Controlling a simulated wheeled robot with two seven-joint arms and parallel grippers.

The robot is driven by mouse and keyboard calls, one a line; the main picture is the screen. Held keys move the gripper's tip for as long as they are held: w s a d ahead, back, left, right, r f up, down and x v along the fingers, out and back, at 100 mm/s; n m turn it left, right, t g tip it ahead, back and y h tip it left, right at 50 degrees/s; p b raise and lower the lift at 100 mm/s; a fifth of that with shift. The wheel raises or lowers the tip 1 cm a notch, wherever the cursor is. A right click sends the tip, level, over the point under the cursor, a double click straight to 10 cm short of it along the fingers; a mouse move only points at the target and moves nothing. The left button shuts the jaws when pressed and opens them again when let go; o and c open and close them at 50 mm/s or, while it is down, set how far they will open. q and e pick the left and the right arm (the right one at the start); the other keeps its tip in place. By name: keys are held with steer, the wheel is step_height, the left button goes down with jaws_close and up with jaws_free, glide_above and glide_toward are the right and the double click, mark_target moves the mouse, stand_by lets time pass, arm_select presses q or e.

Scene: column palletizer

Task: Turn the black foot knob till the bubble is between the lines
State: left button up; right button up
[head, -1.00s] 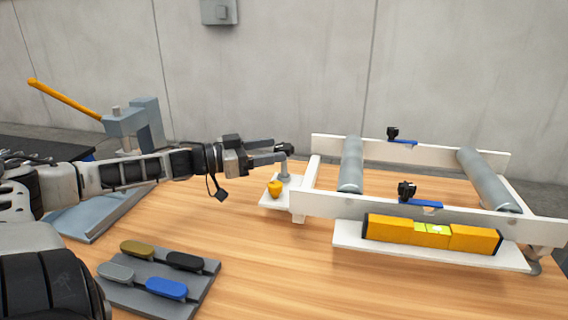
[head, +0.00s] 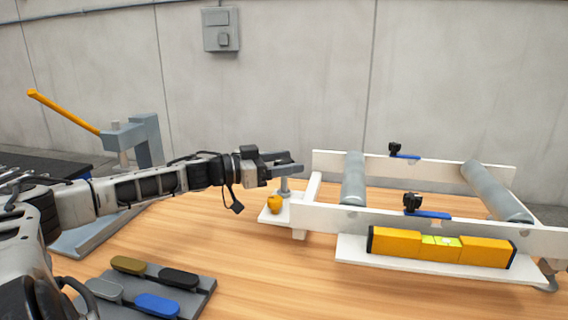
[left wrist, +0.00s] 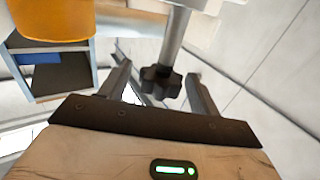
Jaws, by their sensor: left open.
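The black foot knob (left wrist: 160,84) shows in the left wrist view on the end of a grey stem (left wrist: 176,40). My left gripper (left wrist: 160,88) is open with one finger on each side of the knob, with visible gaps. In the head view my left gripper (head: 293,169) is at the top of the foot's grey post (head: 285,186) and hides the knob. An orange spirit level (head: 395,243) lies on the white ledge of the roller frame. Its yellow-green vial (head: 441,241) faces me, but the bubble's place between the lines is too small to tell. My right gripper is not in view.
The white roller frame (head: 335,211) stands right of my left gripper. An orange-yellow knob (head: 275,204) sits just below the gripper. A grey tray (head: 197,300) with several coloured pieces lies front left. A grey press (head: 147,137) with an orange handle stands left.

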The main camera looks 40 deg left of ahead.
arm_select(q)
steer(key=c, duration=1)
steer(key=shift+o, duration=0.2)
steer(key=shift+r+h, duration=0.15)
steer(key=shift+h, duration=0.15)
steer(key=shift+m+h, duration=0.3)
steer(key=shift+m, duration=0.1)
steer(key=r+m+g+h+p, duration=0.1)
steer(key=p, duration=0.2)
steer(key=shift+w+h, duration=0.1)
steer(key=shift+h, duration=0.2)
steer(key=shift+f+m+g+h+p, duration=0.4)
steer(key=shift+f+m+g+h, duration=0.2)
steer(key=shift+m+g+h, duration=0.3)
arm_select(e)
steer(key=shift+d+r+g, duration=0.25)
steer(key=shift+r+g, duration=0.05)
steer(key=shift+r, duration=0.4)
